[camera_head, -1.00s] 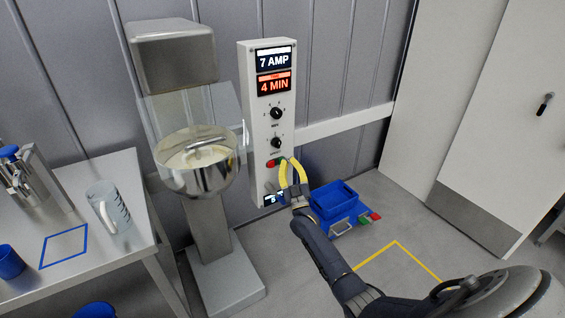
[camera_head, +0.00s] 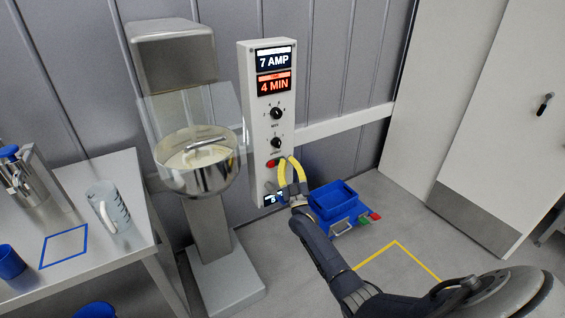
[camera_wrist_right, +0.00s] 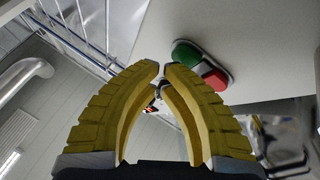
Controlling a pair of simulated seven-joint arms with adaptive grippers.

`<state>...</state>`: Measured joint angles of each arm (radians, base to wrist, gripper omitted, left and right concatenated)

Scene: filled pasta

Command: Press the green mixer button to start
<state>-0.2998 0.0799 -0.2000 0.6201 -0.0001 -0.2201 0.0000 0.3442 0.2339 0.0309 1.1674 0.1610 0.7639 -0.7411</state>
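The mixer's control panel (camera_head: 258,125) stands upright beside the bowl (camera_head: 197,165). The red half of its button pair (camera_head: 271,163) shows left of my right gripper's fingertips (camera_head: 287,160); the green half is hidden or too small to make out in the head view. In the right wrist view, the green button (camera_wrist_right: 185,53) and the red part (camera_wrist_right: 215,79) sit just beyond and right of the fingertips (camera_wrist_right: 162,68). The yellow fingertips nearly meet, with nothing between them. I cannot tell whether they touch the panel. My left gripper is not in view.
A steel table (camera_head: 110,180) with a clear jug (camera_head: 108,207) is at the left. Open floor with a yellow outline (camera_head: 395,243) lies at the right.

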